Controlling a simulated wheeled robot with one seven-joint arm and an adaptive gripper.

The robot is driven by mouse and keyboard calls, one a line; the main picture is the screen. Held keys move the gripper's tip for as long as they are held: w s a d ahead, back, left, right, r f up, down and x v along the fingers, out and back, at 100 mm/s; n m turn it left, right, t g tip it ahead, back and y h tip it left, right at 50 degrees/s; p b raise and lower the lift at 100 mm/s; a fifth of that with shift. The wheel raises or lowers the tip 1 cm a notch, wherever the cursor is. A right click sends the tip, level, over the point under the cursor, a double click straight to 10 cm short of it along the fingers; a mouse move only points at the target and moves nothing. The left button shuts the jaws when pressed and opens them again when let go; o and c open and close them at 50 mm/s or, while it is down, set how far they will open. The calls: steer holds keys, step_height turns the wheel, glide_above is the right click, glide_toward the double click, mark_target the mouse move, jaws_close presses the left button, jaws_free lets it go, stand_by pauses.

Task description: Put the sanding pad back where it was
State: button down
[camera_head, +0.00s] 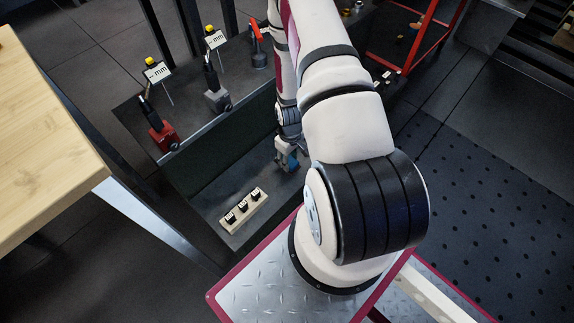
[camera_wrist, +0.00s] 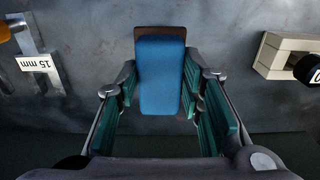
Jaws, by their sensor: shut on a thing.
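The sanding pad (camera_wrist: 162,78) is a blue block with a brown edge showing at its top and side in the wrist view. My gripper (camera_wrist: 163,92) is shut on it, with teal finger pads on its left and right sides. In the head view my gripper (camera_head: 287,160) is low over the dark lower shelf (camera_head: 210,190), to the right of the wooden block with black pieces, and a bit of blue shows at it. I cannot tell whether the pad touches the grey surface behind it.
The wooden block (camera_head: 233,221) holds several black pieces; its end shows in the wrist view (camera_wrist: 268,55). Red (camera_head: 162,137) and grey (camera_head: 217,101) based tools stand on the upper shelf. A wooden table (camera_head: 45,140) is at left.

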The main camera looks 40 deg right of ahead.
steer(key=shift+w+a, duration=0.1)
steer(key=shift+w, duration=0.2)
steer(key=shift+f, duration=0.2)
step_height(320, 180, down, 3)
steer(key=shift+f+b, duration=0.15)
steer(key=shift+b, duration=0.9)
steer(key=c, duration=1.1)
jaws_free()
steer(key=shift+f, duration=0.1)
